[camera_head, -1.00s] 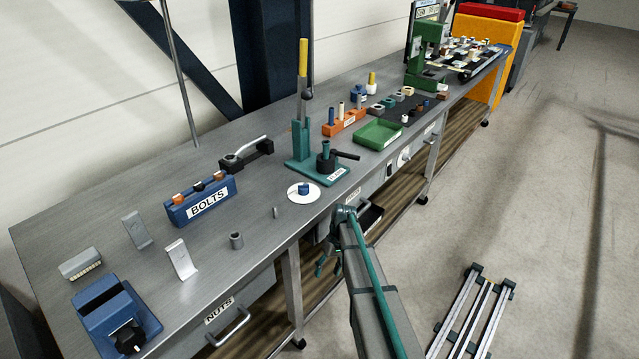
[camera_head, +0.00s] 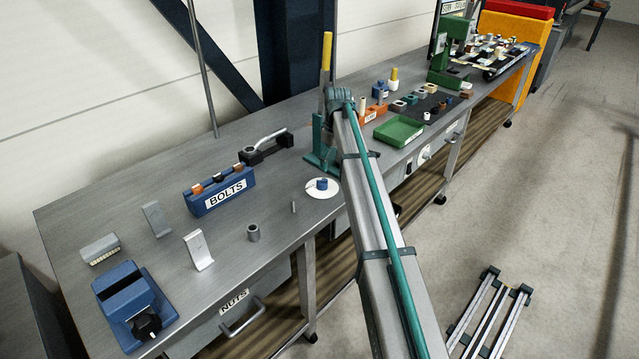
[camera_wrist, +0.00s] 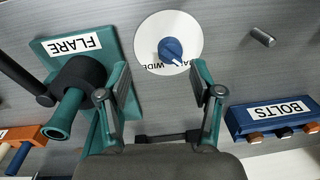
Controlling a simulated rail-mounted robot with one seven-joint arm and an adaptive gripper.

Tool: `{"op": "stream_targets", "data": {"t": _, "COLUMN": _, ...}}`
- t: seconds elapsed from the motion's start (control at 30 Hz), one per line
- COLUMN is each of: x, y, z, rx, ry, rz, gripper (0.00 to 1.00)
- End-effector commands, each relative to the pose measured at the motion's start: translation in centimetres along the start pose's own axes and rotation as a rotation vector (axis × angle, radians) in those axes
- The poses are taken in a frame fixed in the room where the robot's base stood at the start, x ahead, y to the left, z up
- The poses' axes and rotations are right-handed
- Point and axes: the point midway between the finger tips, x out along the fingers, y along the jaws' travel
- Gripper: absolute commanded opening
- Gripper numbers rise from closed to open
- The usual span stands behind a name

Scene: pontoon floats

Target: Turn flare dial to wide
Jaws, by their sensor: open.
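The flare dial is a round blue knob (camera_wrist: 171,50) on a white disc (camera_wrist: 150,32). In the wrist view its white mark points to the lower right, near printed lettering that includes WIDE. In the head view the blue knob (camera_head: 322,184) and the disc (camera_head: 314,192) lie at the bench's front edge, left of my arm. The green flare tool (camera_wrist: 45,48), labelled FLARE, stands beside the disc. My gripper (camera_wrist: 161,75) is open and empty, its fingertips below the disc in the wrist view. The arm hides my gripper and part of the flare tool in the head view.
A blue BOLTS rack (camera_head: 219,192) and a NUTS drawer (camera_head: 236,305) lie to the left. The flare tool's yellow-topped lever (camera_head: 326,62) rises tall. A green tray (camera_head: 398,131) lies right of my arm.

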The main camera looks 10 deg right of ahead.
Motion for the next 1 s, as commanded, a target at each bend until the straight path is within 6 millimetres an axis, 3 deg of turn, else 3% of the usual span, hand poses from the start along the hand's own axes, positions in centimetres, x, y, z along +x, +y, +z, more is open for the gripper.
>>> {"op": "stream_targets", "data": {"t": 0.1, "x": -1.6, "y": -1.6, "z": -1.6, "rx": -0.050, "ry": -0.009, "rz": 0.048, "gripper": 0.65}}
{"op": "stream_targets", "data": {"t": 0.27, "x": -1.7, "y": -2.0, "z": -2.0, "rx": -0.066, "ry": -0.015, "rz": 0.067, "gripper": 0.65}}
{"op": "stream_targets", "data": {"t": 0.8, "x": 6.4, "y": -1.5, "z": -1.9, "rx": -0.065, "ry": -0.015, "rz": 0.064, "gripper": 0.65}}
{"op": "stream_targets", "data": {"t": 1.0, "x": 8.1, "y": -1.4, "z": -1.9, "rx": -0.065, "ry": -0.013, "rz": 0.065, "gripper": 0.65}}
